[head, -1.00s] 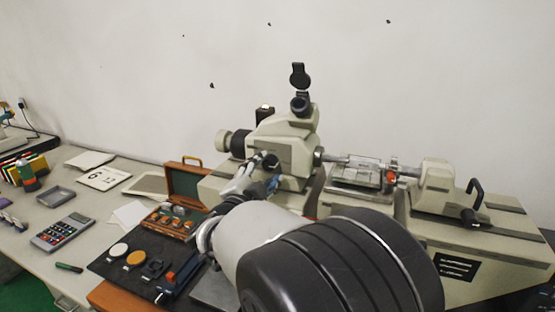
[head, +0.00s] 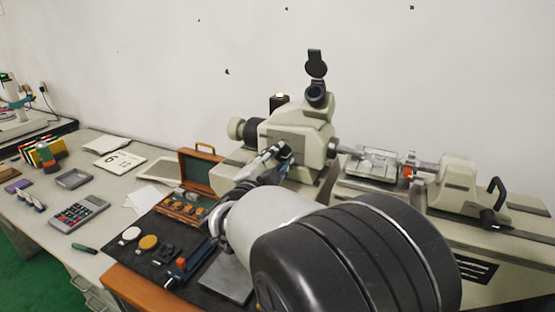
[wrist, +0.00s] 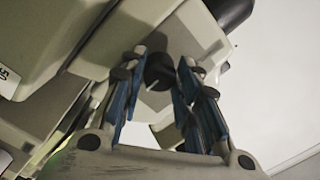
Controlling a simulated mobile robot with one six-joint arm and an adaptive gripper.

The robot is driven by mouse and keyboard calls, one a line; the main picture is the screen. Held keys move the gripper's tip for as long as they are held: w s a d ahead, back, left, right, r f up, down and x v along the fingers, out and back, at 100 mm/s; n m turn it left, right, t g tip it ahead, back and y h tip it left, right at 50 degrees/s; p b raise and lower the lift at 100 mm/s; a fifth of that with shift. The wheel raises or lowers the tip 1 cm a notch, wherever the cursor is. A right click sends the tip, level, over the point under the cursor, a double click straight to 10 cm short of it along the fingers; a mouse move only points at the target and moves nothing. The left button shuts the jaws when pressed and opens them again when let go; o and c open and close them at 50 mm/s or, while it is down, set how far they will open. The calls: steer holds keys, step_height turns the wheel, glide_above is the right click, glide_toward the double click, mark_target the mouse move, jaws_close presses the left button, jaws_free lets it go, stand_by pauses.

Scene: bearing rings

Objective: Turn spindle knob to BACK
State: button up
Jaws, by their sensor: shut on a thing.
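The spindle knob (wrist: 158,69) is a round black knob with a short white pointer line, on the pale front of the bench machine (head: 295,130). In the wrist view its line slants down and left. I cannot read a BACK label. My gripper (wrist: 160,78) has its blue-padded fingers on both sides of the knob and is shut on it. In the head view my gripper (head: 279,154) is at the machine's front below the eyepiece, and its fingers hide most of the knob.
An open wooden case (head: 186,208) and a dark mat (head: 150,262) with small parts lie left of my arm. A calculator (head: 79,212) and cards are farther left on the desk. The machine's bed and tailstock (head: 459,180) extend right. My arm covers the front middle.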

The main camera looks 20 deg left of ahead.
steer(key=c, duration=0.3)
steer(key=shift+r+n+p, duration=0.1)
steer(key=shift+n+p, duration=0.3)
steer(key=shift+p, duration=0.3)
steer(key=n+p, duration=0.3)
steer(key=p, duration=0.2)
steer(key=shift+r+n, duration=0.2)
steer(key=shift+n, duration=0.2)
steer(key=n+p, duration=0.4)
steer(key=p, duration=0.1)
steer(key=shift+p, duration=0.35)
steer(key=n+p, duration=0.5)
steer(key=shift+g+h, duration=0.3)
steer(key=shift+f+n+p, duration=0.1)
steer(key=shift+n+p, duration=1.35)
steer(key=shift+n, duration=0.25)
steer(key=shift+h, duration=0.3)
